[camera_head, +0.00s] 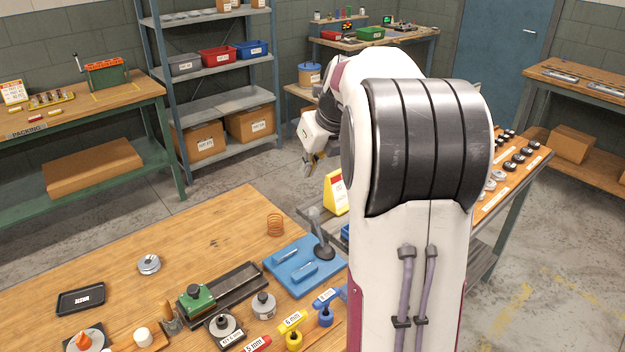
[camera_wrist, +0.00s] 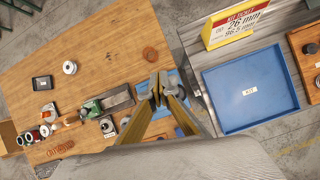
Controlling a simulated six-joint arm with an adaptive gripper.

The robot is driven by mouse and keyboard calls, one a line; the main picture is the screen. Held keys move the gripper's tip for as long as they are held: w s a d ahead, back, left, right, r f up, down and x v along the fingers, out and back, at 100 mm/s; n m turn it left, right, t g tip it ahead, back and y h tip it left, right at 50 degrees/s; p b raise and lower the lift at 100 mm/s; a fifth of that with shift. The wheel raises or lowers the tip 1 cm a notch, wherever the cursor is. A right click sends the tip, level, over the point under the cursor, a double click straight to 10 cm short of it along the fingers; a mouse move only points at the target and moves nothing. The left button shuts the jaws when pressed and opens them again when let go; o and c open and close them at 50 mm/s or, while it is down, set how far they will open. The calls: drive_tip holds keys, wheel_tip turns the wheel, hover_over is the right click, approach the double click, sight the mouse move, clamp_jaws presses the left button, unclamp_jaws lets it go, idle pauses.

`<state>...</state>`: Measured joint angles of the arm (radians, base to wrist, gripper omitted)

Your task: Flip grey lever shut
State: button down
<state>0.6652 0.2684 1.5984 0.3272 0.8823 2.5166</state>
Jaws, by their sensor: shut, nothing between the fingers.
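A grey lever (camera_head: 318,230) with a rounded end stands nearly upright from a dark round base at the right edge of a blue plate (camera_head: 276,264) on the wooden workbench. The fingers hide much of the plate there, and I cannot make out the lever clearly.
A green-topped fixture (camera_head: 198,298) and colored-handled tools (camera_head: 292,322) are nearby. A yellow sign (camera_head: 335,194) and a blue kit tray (camera_wrist: 250,92) are on the grey table to the right. The workbench's left part is mostly clear.

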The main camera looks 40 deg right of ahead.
drive_tip(key=shift+w+r, duration=0.2)
drive_tip(key=shift+r, duration=0.35)
idle(0.5)
drive_tip(key=s+a+f+m, duration=0.2)
drive_tip(key=s+a+m, duration=2.5)
drive_tip(key=a+m, duration=0.3)
drive_tip(key=m, duration=0.3)
drive_tip(key=shift+s+a+f+m+y, duration=0.3)
drive_tip(key=shift+s+f+m, duration=0.05)
drive_tip(key=shift+s+m, duration=0.05)
